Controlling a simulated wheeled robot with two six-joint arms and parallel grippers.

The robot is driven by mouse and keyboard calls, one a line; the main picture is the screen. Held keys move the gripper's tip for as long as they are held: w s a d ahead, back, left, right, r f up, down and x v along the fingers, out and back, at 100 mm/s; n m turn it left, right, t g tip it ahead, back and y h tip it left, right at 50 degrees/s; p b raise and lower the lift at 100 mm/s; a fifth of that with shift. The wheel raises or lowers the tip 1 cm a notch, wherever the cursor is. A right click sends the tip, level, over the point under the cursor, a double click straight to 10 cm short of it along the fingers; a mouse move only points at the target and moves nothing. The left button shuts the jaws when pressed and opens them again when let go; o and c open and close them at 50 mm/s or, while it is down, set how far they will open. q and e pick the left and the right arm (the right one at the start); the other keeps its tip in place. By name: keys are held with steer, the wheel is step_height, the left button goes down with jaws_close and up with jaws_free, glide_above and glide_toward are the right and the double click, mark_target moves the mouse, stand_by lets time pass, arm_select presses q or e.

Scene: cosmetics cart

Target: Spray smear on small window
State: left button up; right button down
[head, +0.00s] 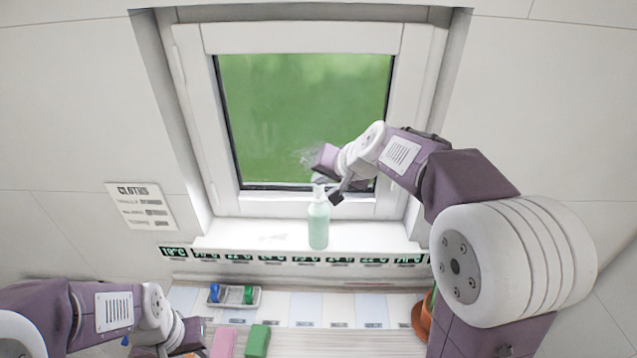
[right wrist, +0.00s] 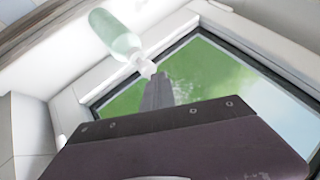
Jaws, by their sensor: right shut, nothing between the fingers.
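The small window (head: 300,100) has a white frame and glass showing green. A whitish smear (head: 306,157) is on the lower part of the glass, just left of my right wrist. A pale green spray bottle (head: 319,225) with a whitish top stands upright on the sill below it. My right gripper (head: 336,195) is shut and empty beside the bottle's top. In the right wrist view, its fingers (right wrist: 158,92) are close to the nozzle of the bottle (right wrist: 112,32); I cannot tell whether they touch. My left gripper (head: 190,340) is low at left, its fingers partly hidden.
The white sill (head: 225,236) is otherwise mostly clear. Below it, a small tray (head: 234,303) holds blue and green items, with a pink block (head: 224,343) and a green block (head: 257,341) in front. A terracotta pot (head: 421,318) is partly hidden by my right arm.

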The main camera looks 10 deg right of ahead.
mark_target(321, 189)
steer(key=shift+r, duration=0.1)
step_height(321, 189, up, 6)
steer(key=p, duration=0.5)
stand_by(0.4)
steer(key=s+d+f+n+g+h, duration=0.3)
steer(key=s+f+n+g, duration=0.25)
steer(key=s+f, duration=1.6)
step_height(321, 189, down, 14)
steer(key=s+g+b, duration=0.2)
steer(key=b, duration=1.1)
steer(key=shift+a+f+m+b, duration=0.2)
steer(key=shift+a+m+b, duration=0.1)
steer(key=shift+a+m, duration=0.1)
